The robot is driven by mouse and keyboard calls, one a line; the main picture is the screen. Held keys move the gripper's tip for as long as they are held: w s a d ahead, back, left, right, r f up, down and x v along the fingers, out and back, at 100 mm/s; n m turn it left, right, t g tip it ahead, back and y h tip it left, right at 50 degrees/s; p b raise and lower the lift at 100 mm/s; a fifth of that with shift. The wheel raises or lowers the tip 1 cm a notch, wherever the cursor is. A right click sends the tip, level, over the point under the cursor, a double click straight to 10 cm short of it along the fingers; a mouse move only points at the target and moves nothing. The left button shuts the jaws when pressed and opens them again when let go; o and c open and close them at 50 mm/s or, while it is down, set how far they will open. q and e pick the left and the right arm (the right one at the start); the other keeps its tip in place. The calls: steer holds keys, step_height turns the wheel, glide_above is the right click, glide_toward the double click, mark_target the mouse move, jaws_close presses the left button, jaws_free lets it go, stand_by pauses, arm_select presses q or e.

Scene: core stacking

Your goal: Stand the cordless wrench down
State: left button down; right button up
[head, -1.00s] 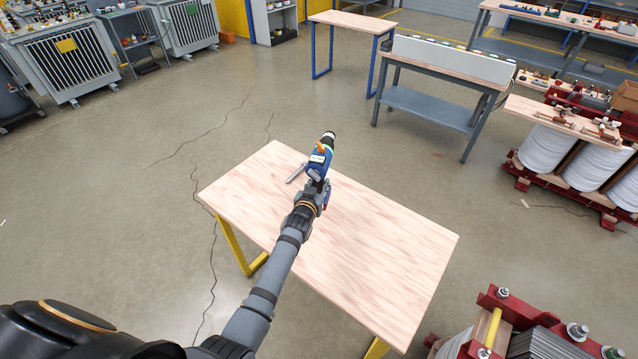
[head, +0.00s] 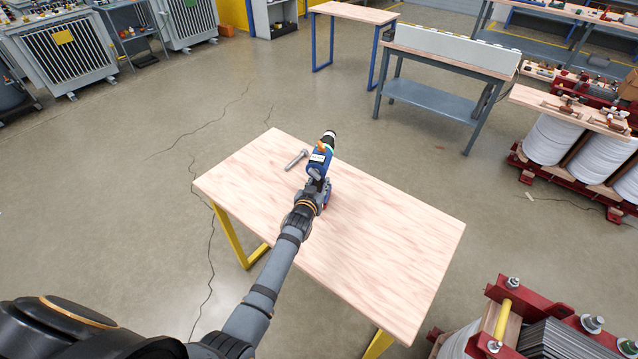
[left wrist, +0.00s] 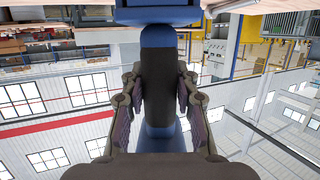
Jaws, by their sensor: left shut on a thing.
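The cordless wrench (head: 320,158), blue with a dark nose, is above the far left part of the wooden table (head: 390,230). My left gripper (head: 316,188) is shut on its handle. In the left wrist view the dark and blue handle (left wrist: 158,85) stands between the two fingers (left wrist: 158,105). The gripper and arm hide the wrench's lower end, so I cannot tell whether it touches the table. My right gripper is not in view.
A grey metal bolt-like piece (head: 297,160) lies on the table just left of the wrench. The table's right half is clear. A grey bench (head: 430,97) stands behind, and red-framed coils (head: 560,140) stand at the right.

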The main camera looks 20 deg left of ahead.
arm_select(q)
steer(key=shift+f+b, duration=0.15)
steer(key=shift+b, duration=0.25)
stand_by(0.4)
steer(key=c, duration=1)
jaws_free()
steer(key=shift+o, duration=0.3)
steer(key=shift+s+f, duration=0.1)
steer(key=shift+f, duration=0.15)
steer(key=v, duration=1.2)
steer(key=shift+r, duration=0.2)
